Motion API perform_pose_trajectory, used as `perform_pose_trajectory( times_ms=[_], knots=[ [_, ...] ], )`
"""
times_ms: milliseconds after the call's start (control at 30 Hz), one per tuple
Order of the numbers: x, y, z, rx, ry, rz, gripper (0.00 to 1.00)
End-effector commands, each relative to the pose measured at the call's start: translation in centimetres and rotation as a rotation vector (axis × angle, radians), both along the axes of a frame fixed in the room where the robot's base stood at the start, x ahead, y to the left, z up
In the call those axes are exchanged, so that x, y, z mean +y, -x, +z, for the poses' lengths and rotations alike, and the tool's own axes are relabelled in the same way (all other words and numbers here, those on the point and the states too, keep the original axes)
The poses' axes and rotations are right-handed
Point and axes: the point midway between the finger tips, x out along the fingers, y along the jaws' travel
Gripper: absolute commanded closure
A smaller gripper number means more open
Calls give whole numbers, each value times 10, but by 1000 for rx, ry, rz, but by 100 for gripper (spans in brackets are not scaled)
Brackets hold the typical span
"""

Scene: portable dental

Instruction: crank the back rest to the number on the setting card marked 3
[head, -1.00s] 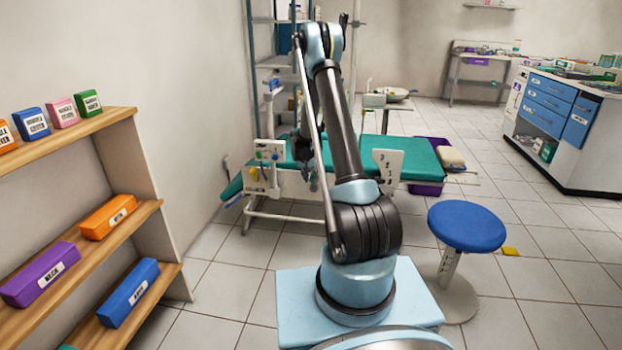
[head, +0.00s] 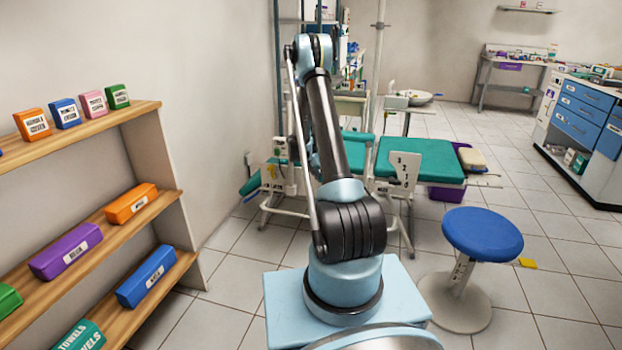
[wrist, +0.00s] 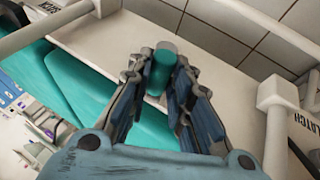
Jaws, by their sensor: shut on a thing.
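The treatment couch with teal pads (head: 425,158) stands behind my arm in the head view. In the wrist view my gripper (wrist: 158,82) is shut on a teal cylindrical grip with a grey end (wrist: 161,68), apparently the crank handle. A pale panel (wrist: 115,42) and teal padding (wrist: 75,85) lie beyond it. In the head view my arm hides the gripper and crank. I cannot make out the setting card marked 3.
A white post labelled LATCH (wrist: 278,100) stands right of my gripper in the wrist view. A blue stool (head: 482,234) is right of my base. Wooden shelves (head: 150,108) with coloured boxes are at left. Tiled floor is open beyond the stool.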

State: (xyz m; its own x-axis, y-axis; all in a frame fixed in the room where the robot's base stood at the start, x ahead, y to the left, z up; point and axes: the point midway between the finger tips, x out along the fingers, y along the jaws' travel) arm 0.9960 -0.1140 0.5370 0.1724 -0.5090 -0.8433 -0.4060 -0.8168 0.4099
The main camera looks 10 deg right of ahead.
Motion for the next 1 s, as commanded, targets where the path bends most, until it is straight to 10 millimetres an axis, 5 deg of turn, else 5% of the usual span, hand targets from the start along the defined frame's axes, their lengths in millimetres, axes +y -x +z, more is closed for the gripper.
perform_pose_trajectory(
  times_ms=[467, 500, 567, 1000],
  knots=[
    [3, -6, -6, 5, 10, -10, 100],
    [3, -6, -6, 5, 10, -11, 71],
    [3, -6, -6, 5, 10, -11, 60],
    [5, -5, 0, 5, 11, -10, 60]
  ],
)
